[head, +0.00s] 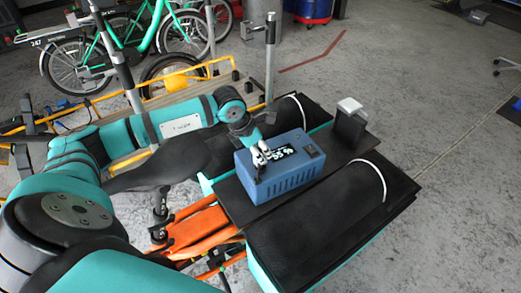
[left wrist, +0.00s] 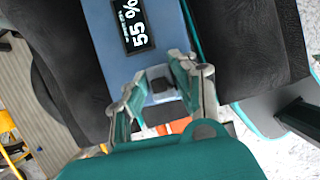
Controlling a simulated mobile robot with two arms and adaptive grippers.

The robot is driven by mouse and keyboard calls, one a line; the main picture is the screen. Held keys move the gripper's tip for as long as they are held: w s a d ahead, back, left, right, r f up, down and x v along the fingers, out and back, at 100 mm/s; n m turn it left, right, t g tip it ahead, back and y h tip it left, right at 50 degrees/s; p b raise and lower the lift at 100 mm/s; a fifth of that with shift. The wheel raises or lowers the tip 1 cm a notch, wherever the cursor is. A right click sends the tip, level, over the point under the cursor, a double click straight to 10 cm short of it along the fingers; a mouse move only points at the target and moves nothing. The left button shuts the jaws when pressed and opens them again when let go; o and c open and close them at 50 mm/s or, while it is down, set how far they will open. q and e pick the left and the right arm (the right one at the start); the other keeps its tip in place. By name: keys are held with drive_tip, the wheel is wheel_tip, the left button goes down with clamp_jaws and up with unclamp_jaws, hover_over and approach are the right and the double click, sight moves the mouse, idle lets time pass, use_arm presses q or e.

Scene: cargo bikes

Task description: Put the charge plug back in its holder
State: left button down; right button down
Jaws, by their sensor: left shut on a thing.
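A blue charger box (head: 285,182) with a display reading about 55 % sits on the black deck of the cargo bike. It also shows in the left wrist view (left wrist: 173,30). My left gripper (head: 260,160) is at the left end of the box, beside the display. In the left wrist view my left gripper (left wrist: 160,92) has its fingers closed in around a small dark piece, which looks like the charge plug (left wrist: 160,86). The fingers hide much of it, and I cannot tell whether it touches the box. I cannot clearly make out the plug's holder. My right gripper is not in view.
Black side bags (head: 325,225) flank the box. A dark post with a pale block on top (head: 350,105) stands behind it. An orange bike frame (head: 195,230) lies below my left arm. Yellow-railed cargo bike (head: 215,66) stands behind. Grey floor at right is largely clear.

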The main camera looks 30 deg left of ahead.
use_arm(q)
drive_tip(key=shift+f+b, duration=0.35)
drive_tip(key=shift+f, duration=0.15)
drive_tip(key=c, duration=1)
unclamp_jaws()
drive_tip(key=shift+r, duration=0.1)
drive_tip(key=shift+s+r, duration=0.1)
drive_tip(key=shift+r, duration=0.1)
drive_tip(key=v, duration=1.1)
drive_tip(key=shift+s+r, duration=0.15)
drive_tip(key=shift+r, duration=0.05)
drive_tip(key=shift+a, duration=0.1)
